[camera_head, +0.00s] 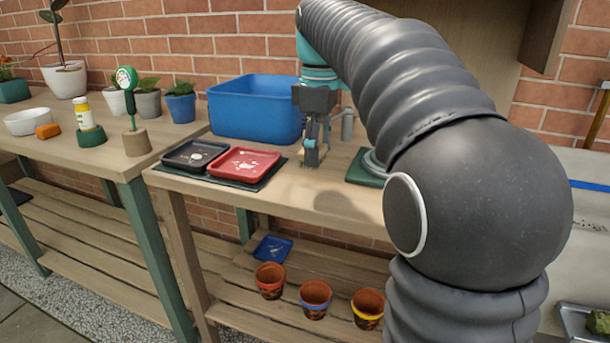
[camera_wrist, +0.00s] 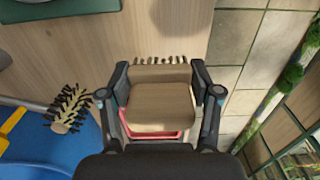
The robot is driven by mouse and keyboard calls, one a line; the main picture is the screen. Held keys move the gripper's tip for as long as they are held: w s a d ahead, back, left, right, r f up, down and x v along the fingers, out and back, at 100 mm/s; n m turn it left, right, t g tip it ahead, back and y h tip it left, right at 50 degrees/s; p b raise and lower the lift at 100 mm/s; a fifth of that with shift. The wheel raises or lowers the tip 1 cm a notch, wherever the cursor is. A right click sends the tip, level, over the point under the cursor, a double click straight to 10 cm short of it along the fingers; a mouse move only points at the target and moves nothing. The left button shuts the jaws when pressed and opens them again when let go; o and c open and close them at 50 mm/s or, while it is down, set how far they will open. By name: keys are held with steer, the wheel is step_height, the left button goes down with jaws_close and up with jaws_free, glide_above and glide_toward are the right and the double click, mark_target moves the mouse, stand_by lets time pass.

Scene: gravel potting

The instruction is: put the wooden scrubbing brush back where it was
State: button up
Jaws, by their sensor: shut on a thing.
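My gripper (camera_head: 311,148) is over the middle bench, just right of the red tray, pointing down. In the wrist view its two fingers (camera_wrist: 162,94) are closed on both sides of the wooden scrubbing brush (camera_wrist: 160,105), a pale wooden block with dark bristles showing along its far edge. In the head view only a small tan part of the brush (camera_head: 309,160) shows below the fingers, close to the bench top. I cannot tell whether it touches the bench.
A blue tub (camera_head: 255,106) stands behind left; the wrist view shows a round bristled brush (camera_wrist: 69,108) there. A black tray (camera_head: 195,155) and red tray (camera_head: 243,163) lie on a dark mat. A green base (camera_head: 366,168) is to the right. Bare bench lies in front.

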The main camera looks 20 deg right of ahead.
mark_target(304, 190)
steer(key=shift+w+a+f, duration=0.1)
steer(key=shift+a+f, duration=0.3)
steer(key=shift+a, duration=0.25)
steer(key=shift+w+a+f, duration=0.1)
steer(key=shift+a+f, duration=0.3)
steer(key=shift+a, duration=0.2)
steer(key=shift+f+b, duration=0.35)
steer(key=shift+f, duration=1.6)
steer(key=shift+f, duration=0.2)
steer(key=o, duration=1.1)
steer(key=shift+r, duration=0.1)
step_height(304, 190, up, 12)
steer(key=shift+r+p, duration=0.1)
steer(key=shift+p, duration=0.6)
steer(key=shift+s, duration=0.15)
